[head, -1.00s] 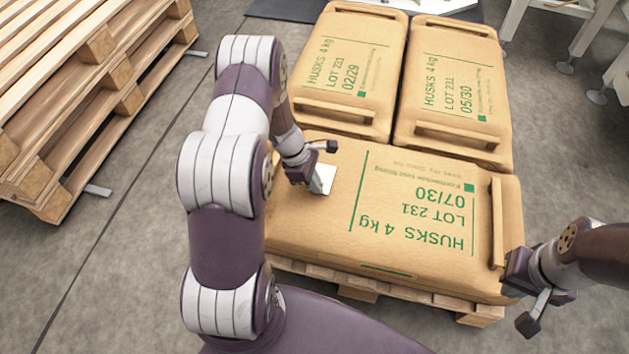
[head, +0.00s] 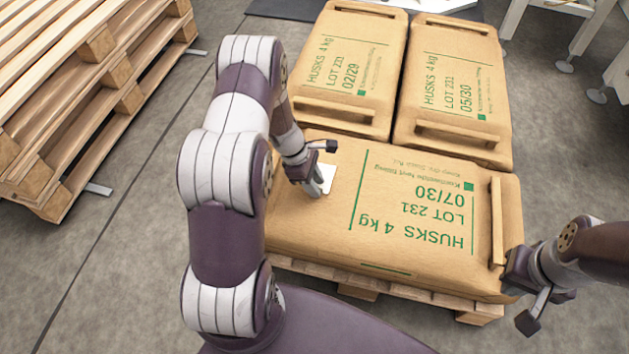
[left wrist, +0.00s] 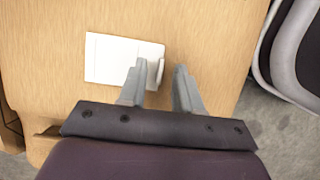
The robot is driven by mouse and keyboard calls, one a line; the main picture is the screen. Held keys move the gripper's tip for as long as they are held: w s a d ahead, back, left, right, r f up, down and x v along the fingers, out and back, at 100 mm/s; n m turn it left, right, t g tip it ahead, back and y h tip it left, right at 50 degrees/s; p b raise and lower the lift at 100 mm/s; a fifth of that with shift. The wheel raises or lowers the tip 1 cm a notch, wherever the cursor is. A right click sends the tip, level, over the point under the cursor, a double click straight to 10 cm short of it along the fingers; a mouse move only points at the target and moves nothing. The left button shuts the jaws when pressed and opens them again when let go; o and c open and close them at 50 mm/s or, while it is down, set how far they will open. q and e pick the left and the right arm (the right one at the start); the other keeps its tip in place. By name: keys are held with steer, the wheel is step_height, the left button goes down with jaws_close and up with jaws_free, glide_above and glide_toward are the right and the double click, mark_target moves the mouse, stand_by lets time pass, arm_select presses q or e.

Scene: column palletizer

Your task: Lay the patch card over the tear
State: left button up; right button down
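The white patch card (head: 327,177) lies on the left part of the front husks bag (head: 400,250). In the left wrist view, the card (left wrist: 112,58) appears flat on the bag, with a small upright tab at its right end. My left gripper (head: 319,187) is over that end. Its fingers (left wrist: 160,84) are apart, one on each side of the tab, with gaps visible. No tear is visible; whether it is under the card cannot be told. My right gripper (head: 515,290) is beside the bag's right end, its fingers not clear.
Two more husks bags, one at back left (head: 345,65) and one at back right (head: 455,90), lie behind the front bag. A wooden pallet (head: 475,311) is under them. Stacked empty pallets (head: 80,90) stand at the left. Bare floor lies between.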

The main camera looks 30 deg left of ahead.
arm_select(q)
steer(key=p+v, duration=0.7)
steer(key=v, duration=0.5)
steer(key=s+d+r+m+y, duration=0.2)
steer(key=s+d+r+m, duration=0.5)
steer(key=m, duration=0.4)
steer(key=s+d+r+m+y, duration=0.2)
steer(key=s+d+r+m, duration=0.35)
steer(key=r+m, duration=0.4)
step_height(320, 180, up, 37)
steer(key=p, duration=3.8)
steer(key=shift+s+d+m, duration=0.1)
steer(key=shift+m, duration=0.15)
